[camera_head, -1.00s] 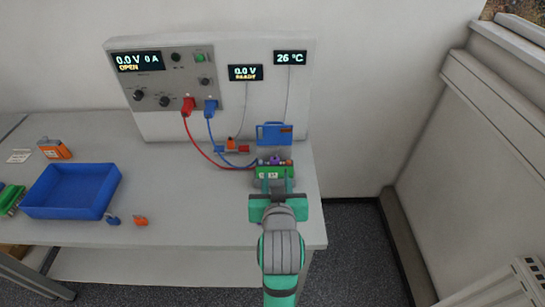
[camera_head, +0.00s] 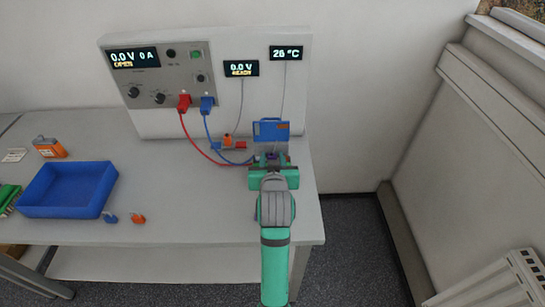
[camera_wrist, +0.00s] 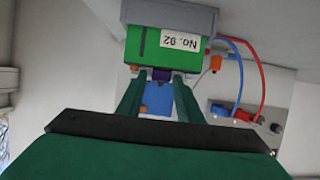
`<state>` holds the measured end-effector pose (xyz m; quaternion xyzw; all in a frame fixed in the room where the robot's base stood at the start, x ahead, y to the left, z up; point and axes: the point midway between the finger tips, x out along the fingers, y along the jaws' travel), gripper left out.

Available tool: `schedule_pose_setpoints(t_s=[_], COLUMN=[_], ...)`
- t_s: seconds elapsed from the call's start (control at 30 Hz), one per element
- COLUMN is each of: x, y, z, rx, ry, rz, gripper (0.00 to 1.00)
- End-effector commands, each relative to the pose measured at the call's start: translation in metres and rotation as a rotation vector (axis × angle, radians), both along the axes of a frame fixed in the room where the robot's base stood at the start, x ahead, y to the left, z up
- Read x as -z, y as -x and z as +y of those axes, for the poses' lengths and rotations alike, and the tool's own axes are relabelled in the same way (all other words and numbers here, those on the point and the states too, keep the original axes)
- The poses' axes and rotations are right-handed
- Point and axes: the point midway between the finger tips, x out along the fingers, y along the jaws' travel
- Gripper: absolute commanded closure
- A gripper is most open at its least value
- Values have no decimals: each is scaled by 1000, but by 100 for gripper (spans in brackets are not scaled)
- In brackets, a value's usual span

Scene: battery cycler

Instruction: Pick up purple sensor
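The purple sensor (camera_wrist: 161,75) sits at the side of the green battery marked "No. 92" (camera_wrist: 150,42). In the head view a bit of the purple sensor (camera_head: 271,155) shows just beyond my gripper. My gripper (camera_wrist: 161,80) is open, with one finger on each side of the sensor in the wrist view. A narrow gap seems to show beside each fingertip. In the head view my gripper (camera_head: 270,161) covers most of the battery and its holder.
A blue panel (camera_head: 271,131) stands just behind the battery spot. Red (camera_head: 195,143) and blue (camera_head: 212,135) cables run there from the cycler (camera_head: 122,90). A blue tray (camera_head: 68,212) and small connectors lie left. The table's right edge is close.

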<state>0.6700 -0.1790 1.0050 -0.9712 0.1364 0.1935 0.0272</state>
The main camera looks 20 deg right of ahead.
Motion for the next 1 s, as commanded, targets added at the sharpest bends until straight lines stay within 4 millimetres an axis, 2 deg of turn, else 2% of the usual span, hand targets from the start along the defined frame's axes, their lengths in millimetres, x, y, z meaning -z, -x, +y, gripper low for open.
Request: schedule_pose_setpoints(t_s=[0.3,0.43,0.77,1.0], x=[2,2,1,-14], y=[-5,-5,-5,-4], z=[-1,-1,-1,-3], rx=[-1,-1,0,2], ry=[0,0,0,1], rz=[-1,-1,-1,-4], gripper=[67,98,100,100])
